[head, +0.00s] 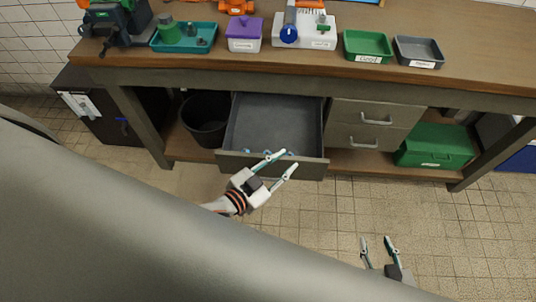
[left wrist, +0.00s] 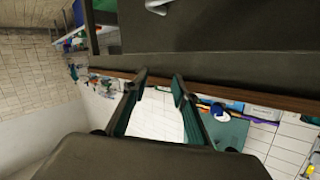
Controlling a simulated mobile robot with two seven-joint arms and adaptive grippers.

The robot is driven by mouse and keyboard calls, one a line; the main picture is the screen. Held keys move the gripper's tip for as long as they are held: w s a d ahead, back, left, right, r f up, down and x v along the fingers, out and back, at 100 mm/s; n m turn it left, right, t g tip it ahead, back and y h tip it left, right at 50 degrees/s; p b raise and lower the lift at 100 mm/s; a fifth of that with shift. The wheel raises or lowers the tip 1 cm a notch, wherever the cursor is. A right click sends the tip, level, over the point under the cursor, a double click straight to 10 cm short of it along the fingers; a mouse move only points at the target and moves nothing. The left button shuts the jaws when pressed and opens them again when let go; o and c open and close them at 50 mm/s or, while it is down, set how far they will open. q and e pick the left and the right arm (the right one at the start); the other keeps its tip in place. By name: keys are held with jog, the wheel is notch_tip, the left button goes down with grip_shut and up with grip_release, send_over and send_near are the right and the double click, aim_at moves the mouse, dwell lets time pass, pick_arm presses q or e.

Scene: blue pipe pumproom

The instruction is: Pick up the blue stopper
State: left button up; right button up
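Small blue pieces (head: 248,151) lie at the front of the open drawer (head: 275,118). They are too small for me to tell whether one is the blue stopper. A round blue part (head: 288,34) also shows on a white box on the bench. My left gripper (head: 287,160) is at the drawer's front edge, beside the blue pieces. Its two fingers are apart, and the left wrist view shows nothing held between the fingertips (left wrist: 159,78). My right gripper (head: 376,240) is low over the floor at the lower right, with its fingers apart and empty.
The wooden bench top (head: 340,65) holds a teal tray (head: 165,46), a purple-lidded box (head: 244,35), a green bin (head: 368,45) and a grey bin (head: 418,50). A black bucket (head: 204,120) stands left of the drawer. A green case (head: 435,145) sits on the lower shelf.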

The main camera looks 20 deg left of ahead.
pick_arm(q)
jog(key=w+d+r+m+h, duration=0.4)
jog(key=d+r+m+h, duration=0.15)
jog(key=d+r, duration=0.4)
jog(key=s+d+r+m+g+h, duration=0.3)
jog(key=s+d+m+g+h, duration=0.1)
jog(key=d+m+g, duration=0.35)
jog(key=s+d+r+m+g+h, duration=0.3)
jog(key=s+d+m+g, duration=0.25)
jog(key=m, duration=0.35)
jog(key=m+g+y+b, duration=0.1)
jog(key=m+y+b, duration=0.3)
jog(key=y, duration=1.4)
send_over(267, 151)
jog(key=b, duration=0.1)
notch_tip(267, 151, down, 20)
jog(key=shift+w+d+f+n, duration=0.25)
jog(key=shift+d+f+n, duration=0.1)
jog(key=shift+f, duration=0.95)
jog(key=f, duration=0.3)
jog(key=f+b, duration=0.1)
jog(key=shift+s+a+f, duration=0.15)
jog(key=shift+a+f, duration=0.2)
jog(key=shift+f, duration=0.05)
jog(key=shift+r, duration=0.1)
pick_arm(e)
jog(key=f, duration=0.6)
jog(key=shift+w+a, duration=0.1)
jog(key=shift+w, duration=0.2)
